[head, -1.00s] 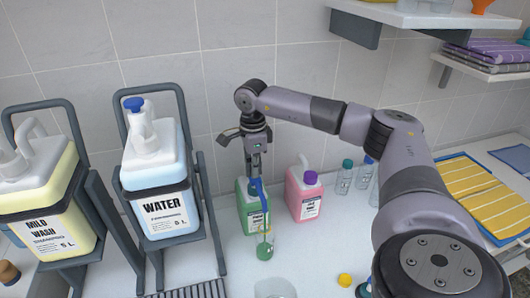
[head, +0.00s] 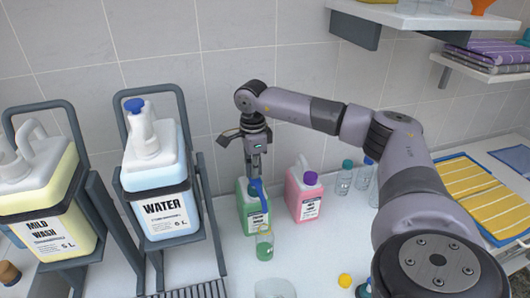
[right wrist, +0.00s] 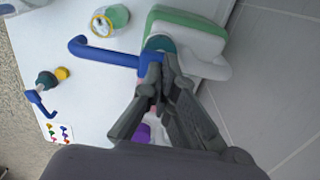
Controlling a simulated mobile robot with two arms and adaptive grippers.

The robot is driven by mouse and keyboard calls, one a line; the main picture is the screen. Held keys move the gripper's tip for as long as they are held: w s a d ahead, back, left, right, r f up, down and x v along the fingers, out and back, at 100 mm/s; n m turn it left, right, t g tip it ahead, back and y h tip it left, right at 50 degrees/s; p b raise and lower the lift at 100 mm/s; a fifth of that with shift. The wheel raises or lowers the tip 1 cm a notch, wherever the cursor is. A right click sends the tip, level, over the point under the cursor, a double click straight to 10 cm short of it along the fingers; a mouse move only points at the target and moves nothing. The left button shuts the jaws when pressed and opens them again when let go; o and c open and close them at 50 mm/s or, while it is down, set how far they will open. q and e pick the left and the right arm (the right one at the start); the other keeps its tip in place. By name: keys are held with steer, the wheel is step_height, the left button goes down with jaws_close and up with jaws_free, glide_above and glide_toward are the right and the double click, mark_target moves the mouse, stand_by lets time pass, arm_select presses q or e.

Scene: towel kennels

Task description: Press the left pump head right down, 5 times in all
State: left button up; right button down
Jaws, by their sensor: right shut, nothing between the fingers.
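The left pump head (head: 258,194) is blue and sits on the green bottle (head: 246,222), left of the pink bottle. In the right wrist view the blue pump head (right wrist: 112,52) has its long spout pointing left, toward a small clear jar (right wrist: 110,20). That jar (head: 265,245) stands in front of the green bottle in the head view and holds some green liquid. My right gripper (head: 255,176) is shut and empty, pointing down with its fingertips (right wrist: 158,62) at the top of the pump head. Whether they touch it is unclear. My left gripper is not in view.
The pink bottle (head: 303,190) with a purple cap stands close on the right. Left are racks with the WATER jug (head: 160,180) and the MILD WASH jug (head: 45,195). Small clear bottles (head: 344,178) stand farther right. A tiled wall is close behind.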

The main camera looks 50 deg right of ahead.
steer(key=shift+r+p, duration=1.25)
steer(key=shift+r, duration=0.65)
steer(key=shift+f, duration=0.15)
steer(key=shift+f+b, duration=1.8)
steer(key=shift+f, duration=0.85)
steer(key=shift+r, duration=0.2)
steer(key=shift+r+p, duration=2.05)
steer(key=shift+r, duration=0.55)
steer(key=shift+f, duration=0.25)
